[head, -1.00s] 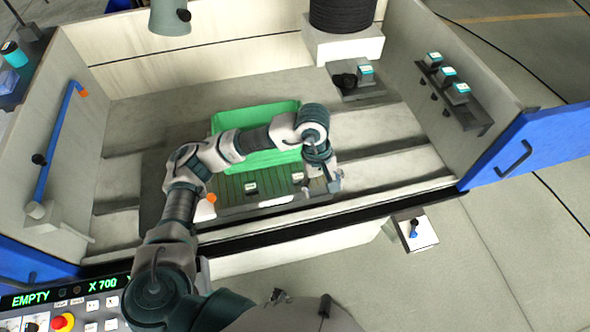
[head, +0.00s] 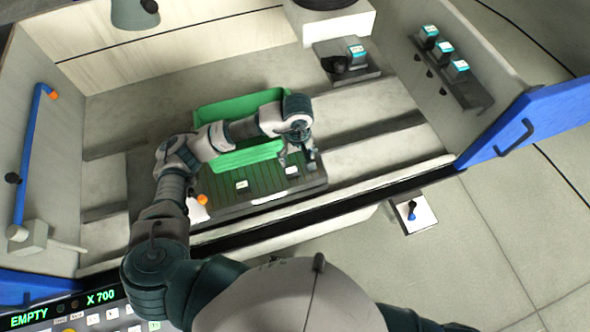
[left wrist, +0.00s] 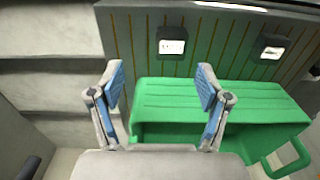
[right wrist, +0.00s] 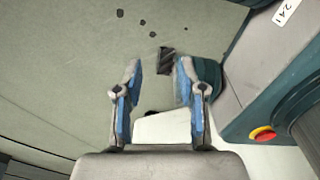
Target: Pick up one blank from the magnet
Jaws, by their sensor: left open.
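The right blank (head: 291,170) is the nearer one in the left wrist view (left wrist: 171,40). The left blank (head: 242,185) shows further right there (left wrist: 272,47). My left gripper (head: 296,160) is open and empty above the magnet's right end, close to the right blank; its fingers (left wrist: 160,80) are apart. My right gripper (right wrist: 160,68) is open and empty over the floor.
A green tray (head: 195,112) lies behind the magnet, close under my left gripper. An orange knob (head: 202,200) is at the magnet's left end. A blue pipe (head: 30,150) runs along the left wall. A dark fixture (head: 345,66) stands at the back right.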

